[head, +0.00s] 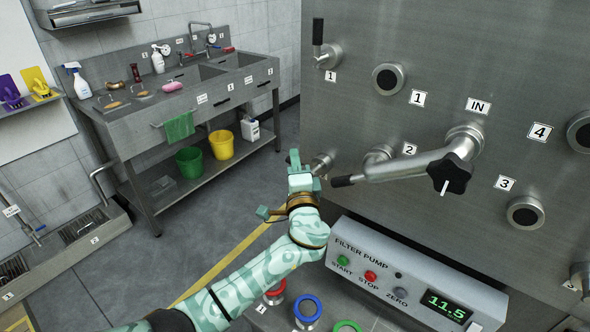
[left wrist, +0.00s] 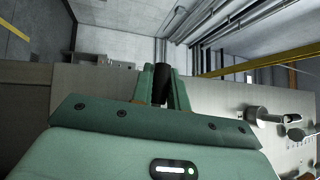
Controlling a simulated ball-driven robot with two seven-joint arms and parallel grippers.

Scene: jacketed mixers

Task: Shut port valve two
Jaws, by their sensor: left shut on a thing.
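My left gripper (head: 303,170) is at the left edge of the steel panel, in front of the small valve (head: 323,161) beside port 2 (head: 378,153). In the left wrist view its two green fingers (left wrist: 161,88) are shut on a black handle (left wrist: 160,82), which stands between them. In the head view the fingers hide this handle, so I cannot tell its exact angle there. The label 2 (head: 410,149) sits right of the port, partly above the metal arm pipe. My right gripper is not in view.
A metal pipe (head: 415,165) with a star knob (head: 449,174) and black tip (head: 342,181) juts out just right of my gripper. Valve 1 (head: 330,56), its black handle upright, is above. The filter pump box (head: 410,275) is below. Open floor lies left.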

